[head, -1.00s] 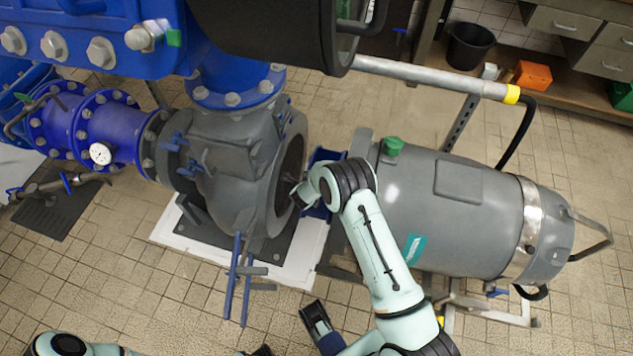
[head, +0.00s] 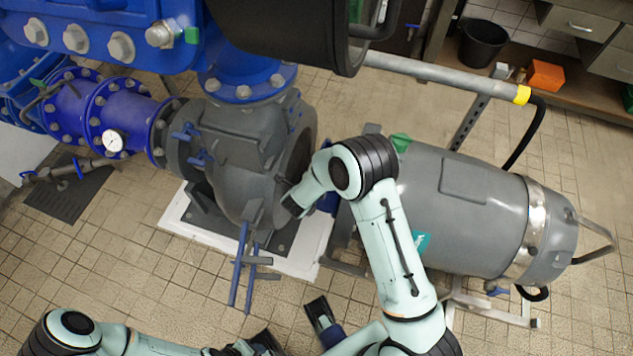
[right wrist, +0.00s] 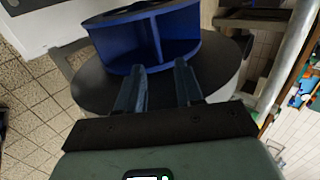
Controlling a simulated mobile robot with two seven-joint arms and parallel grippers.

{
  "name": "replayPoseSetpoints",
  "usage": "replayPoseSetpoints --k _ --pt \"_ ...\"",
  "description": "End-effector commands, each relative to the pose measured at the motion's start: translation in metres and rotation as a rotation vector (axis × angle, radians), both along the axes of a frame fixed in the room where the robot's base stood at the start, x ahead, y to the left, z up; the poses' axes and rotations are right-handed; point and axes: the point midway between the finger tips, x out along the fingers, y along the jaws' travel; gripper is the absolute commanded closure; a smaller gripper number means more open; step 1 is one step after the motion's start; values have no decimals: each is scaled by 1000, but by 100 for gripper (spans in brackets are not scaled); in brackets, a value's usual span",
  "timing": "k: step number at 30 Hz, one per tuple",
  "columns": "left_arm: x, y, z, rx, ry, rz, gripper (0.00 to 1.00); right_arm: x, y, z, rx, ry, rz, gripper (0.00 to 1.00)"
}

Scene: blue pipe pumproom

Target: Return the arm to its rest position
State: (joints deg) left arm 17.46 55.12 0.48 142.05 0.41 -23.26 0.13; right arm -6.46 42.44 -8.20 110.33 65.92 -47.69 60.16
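My right arm (head: 392,240) reaches up from the lower right, bent at the elbow, with its far end in the gap between the grey pump casing (head: 240,150) and the grey motor (head: 470,205). In the right wrist view my right gripper (right wrist: 160,72) has its two fingers apart with nothing held between them. A blue impeller (right wrist: 165,35) on a dark round plate (right wrist: 215,72) lies just beyond the fingertips. My left arm (head: 75,330) lies along the bottom left edge. Its dark gripper end (head: 262,343) is at the bottom edge; its fingers cannot be made out.
Blue handles (head: 243,265) stick out below the casing. A large dark cylinder (head: 290,30) hangs above, and a grey pipe (head: 440,76) runs to the right. A black bucket (head: 484,44) and orange box (head: 546,75) are at the back right.

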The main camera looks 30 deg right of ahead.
Motion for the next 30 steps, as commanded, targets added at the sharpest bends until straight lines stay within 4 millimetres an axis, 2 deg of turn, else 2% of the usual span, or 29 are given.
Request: replayPoseSetpoints --k 13,17,20,24,27,30 --pt "0 0 1 0 0 0 57 -1 0 -2 -3 11 13 64" --pt "1 0 13 0 1 -1 57 -21 6 -18 -30 136 189 64" --pt "3 0 30 -3 3 -3 57 -60 22 -42 -53 335 507 64" --pt "8 -1 58 -4 5 -5 57 -147 65 -68 -25 601 1102 64" --pt "12 -1 74 -5 4 -6 57 -207 97 -67 24 684 1482 64" --pt "16 0 85 -5 4 -7 57 -253 122 -57 67 692 1779 64"
